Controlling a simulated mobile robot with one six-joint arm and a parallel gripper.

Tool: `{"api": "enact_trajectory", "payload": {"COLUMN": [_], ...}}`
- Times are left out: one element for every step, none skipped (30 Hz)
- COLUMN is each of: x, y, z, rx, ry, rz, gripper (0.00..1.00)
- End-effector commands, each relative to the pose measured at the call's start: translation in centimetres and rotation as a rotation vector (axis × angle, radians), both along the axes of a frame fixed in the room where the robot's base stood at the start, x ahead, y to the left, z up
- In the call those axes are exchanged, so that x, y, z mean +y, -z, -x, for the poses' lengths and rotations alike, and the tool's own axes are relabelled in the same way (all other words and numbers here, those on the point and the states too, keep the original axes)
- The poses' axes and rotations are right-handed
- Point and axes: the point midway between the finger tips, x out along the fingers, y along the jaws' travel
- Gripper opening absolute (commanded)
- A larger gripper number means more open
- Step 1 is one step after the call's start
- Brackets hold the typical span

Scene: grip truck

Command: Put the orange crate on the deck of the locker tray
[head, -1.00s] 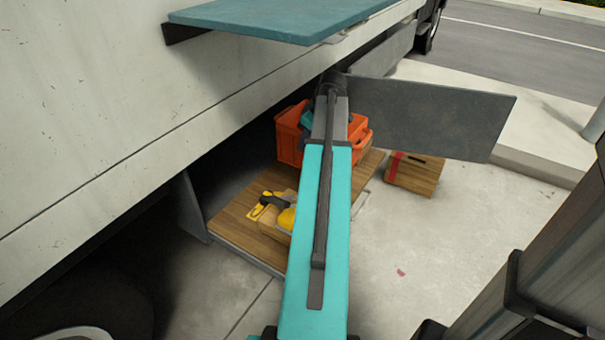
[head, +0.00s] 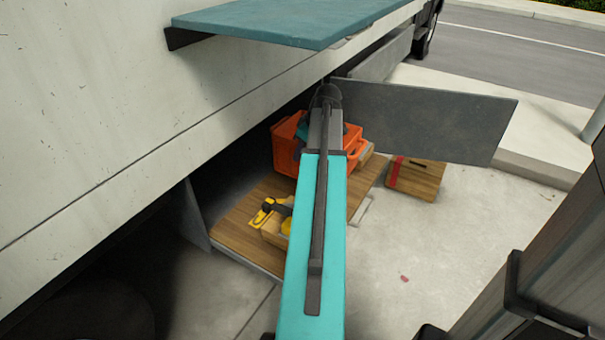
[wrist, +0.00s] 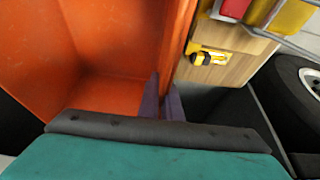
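The orange crate (head: 287,150) is at the far end of the locker tray in the head view, partly hidden behind my arm. In the wrist view the open crate (wrist: 95,45) fills the upper left. My gripper (wrist: 163,100) has its two purple fingers close together, one on each side of the crate's wall, and looks shut on it. The locker tray (head: 240,235) has a wooden deck and sticks out from under the truck. Whether the crate touches the deck or hangs just above it, I cannot tell.
A red-striped wooden box (head: 415,179) stands on the pavement. An open grey door panel (head: 425,122) stands right of the crate. A teal shelf (head: 285,18) juts out above.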

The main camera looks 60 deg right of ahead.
Motion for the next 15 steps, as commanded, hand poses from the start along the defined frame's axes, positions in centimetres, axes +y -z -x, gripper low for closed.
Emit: {"api": "enact_trajectory", "payload": {"x": [0.0,0.0,0.0,0.0,0.0,0.0,0.0,0.0,0.0,0.0,0.0,0.0,0.0,0.0,0.0], "y": [1.0,1.4,1.9,2.2,2.5,2.8,3.0,3.1,3.3,3.3,3.3,3.3,3.3,3.3,3.3], "z": [0.0,0.0,0.0,0.0,0.0,0.0,0.0,0.0,0.0,0.0,0.0,-0.1,0.0,-0.1,0.0], "rx": [-0.001,-0.001,-0.001,-0.001,-0.001,-0.001,-0.001,-0.001,-0.001,-0.001,-0.002,-0.002,-0.002,-0.002,-0.002], "ry": [0.0,0.0,-0.001,-0.001,-0.001,-0.001,-0.001,0.0,-0.001,-0.001,0.0,0.0,0.0,0.0,0.0], "rz": [0.0,0.001,0.001,0.001,0.001,0.001,0.001,0.001,0.001,0.001,0.002,0.002,0.002,0.002,0.002], "gripper": [0.0,0.0,0.0,0.0,0.0,0.0,0.0,0.0,0.0,0.0,0.0,0.0,0.0,0.0,0.0]}}
